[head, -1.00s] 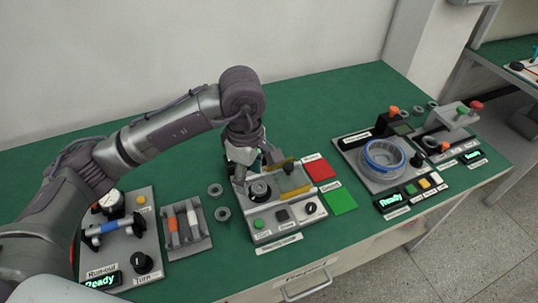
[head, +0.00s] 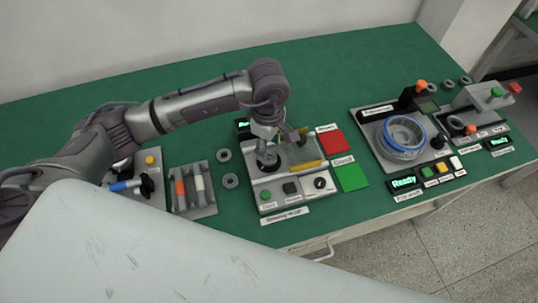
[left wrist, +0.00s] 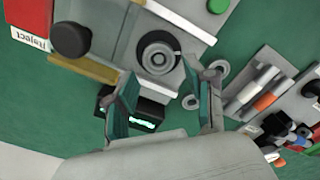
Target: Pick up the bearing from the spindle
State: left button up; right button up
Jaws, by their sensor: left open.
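The bearing (left wrist: 158,54) is a dark grey ring on the spindle of the grey station, in the upper middle of the left wrist view. In the head view the spindle (head: 268,161) shows as a dark round spot at the station's left, partly behind the gripper. My left gripper (left wrist: 166,108) is open and empty, with its two teal-padded fingers apart near the bearing. It also shows over the station in the head view (head: 284,146). The wrist view does not show how high it is. My right gripper is not in view.
Two loose rings (head: 231,180) lie left of the station, beside a tray (head: 203,209) of orange and white cylinders. Red (head: 332,141) and green (head: 351,178) pads lie at its right. A blue-rimmed round device (head: 385,147) stands further right. The table's back is clear.

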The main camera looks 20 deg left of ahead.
aim_at(269, 157)
pick_arm(q)
notch_tip(269, 157, down, 4)
jog(key=shift+w+r+p, duration=0.1)
jog(key=shift+p, duration=0.65)
jog(key=shift+f, duration=0.4)
jog(key=c, duration=0.8)
jog(key=shift+c, duration=0.3)
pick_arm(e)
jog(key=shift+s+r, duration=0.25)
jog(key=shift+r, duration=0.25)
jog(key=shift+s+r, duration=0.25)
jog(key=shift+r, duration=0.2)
